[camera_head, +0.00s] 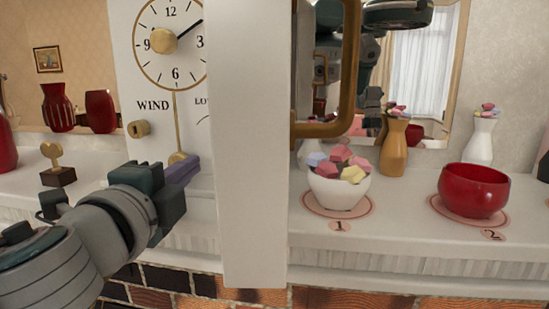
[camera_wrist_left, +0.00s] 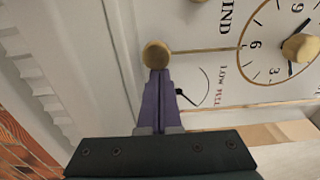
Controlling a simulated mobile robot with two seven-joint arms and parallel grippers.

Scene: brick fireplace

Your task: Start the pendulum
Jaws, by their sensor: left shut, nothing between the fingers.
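A white clock face (camera_head: 152,75) with black numerals stands on the mantel, partly hidden by a white upright panel. The pendulum is a thin brass rod (camera_head: 176,120) with a round gold bob (camera_head: 177,157) hanging below the dial. My left gripper (camera_head: 187,168) is shut and empty, its purple fingers at the bob's lower right. In the left wrist view the shut fingertips (camera_wrist_left: 158,76) are right at the bob's edge (camera_wrist_left: 156,54); I cannot tell whether they touch. A brass winding knob (camera_head: 139,128) sits under WIND. My right gripper is not in view.
The white panel (camera_head: 247,150), with a brown handle-like frame (camera_head: 328,129), stands just right of my gripper. A white bowl (camera_head: 339,190) and red bowl (camera_head: 473,190) stand further right. A mirror behind reflects my body.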

